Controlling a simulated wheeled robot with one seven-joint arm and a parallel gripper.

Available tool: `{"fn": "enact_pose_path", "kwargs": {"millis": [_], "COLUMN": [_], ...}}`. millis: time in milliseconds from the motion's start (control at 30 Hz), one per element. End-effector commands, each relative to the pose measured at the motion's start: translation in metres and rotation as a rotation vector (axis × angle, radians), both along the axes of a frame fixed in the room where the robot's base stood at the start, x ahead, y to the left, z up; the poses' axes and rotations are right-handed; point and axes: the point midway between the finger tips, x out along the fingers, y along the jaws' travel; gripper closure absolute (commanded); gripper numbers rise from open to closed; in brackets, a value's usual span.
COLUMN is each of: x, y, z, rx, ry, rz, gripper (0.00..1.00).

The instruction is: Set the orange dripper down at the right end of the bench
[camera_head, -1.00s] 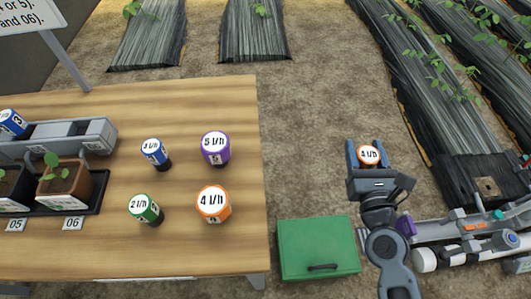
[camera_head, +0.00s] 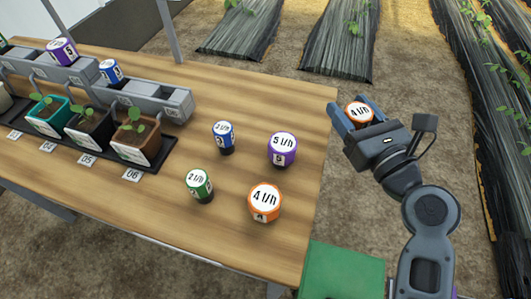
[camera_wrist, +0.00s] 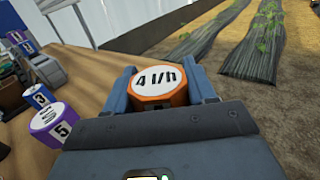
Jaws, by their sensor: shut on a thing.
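My gripper (camera_head: 350,118) is shut on an orange dripper (camera_head: 359,112) with a white "4 l/h" top. In the head view it is just past the bench's right edge, near the far right corner. The wrist view shows the held dripper (camera_wrist: 156,82) between the two fingers. The wooden bench (camera_head: 240,240) has a second orange "4 l/h" dripper (camera_head: 265,203) standing near its right end. A purple "5 l/h" dripper (camera_head: 282,149), a blue dripper (camera_head: 223,136) and a green "2 l/h" dripper (camera_head: 199,186) stand upright near it.
A grey rack (camera_head: 150,98) with slots holds a blue and a purple dripper along the bench's left part. Potted seedlings (camera_head: 136,138) stand on a black tray before it. A green box (camera_head: 340,273) is below the right edge. The bench's far right corner is clear.

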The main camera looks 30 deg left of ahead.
Motion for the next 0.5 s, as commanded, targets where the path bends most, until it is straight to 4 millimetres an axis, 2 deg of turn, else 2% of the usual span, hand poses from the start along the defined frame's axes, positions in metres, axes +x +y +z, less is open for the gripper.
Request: {"fn": "enact_pose_path", "kwargs": {"millis": [33,100,200,367,500], "x": [-0.004,-0.016,-0.033,-0.054,-0.056], "y": [0.022,0.049,0.078,0.102,0.115], "z": [0.018,0.037,0.058,0.078,0.077], "rx": [0.001,0.0,0.0,-0.001,-0.001], "ry": [-0.01,-0.009,-0.005,-0.002,0.001], "rz": [0.083,0.202,0.348,0.493,0.535], "gripper": [0.75,0.75,0.75,0.75,0.75]}}
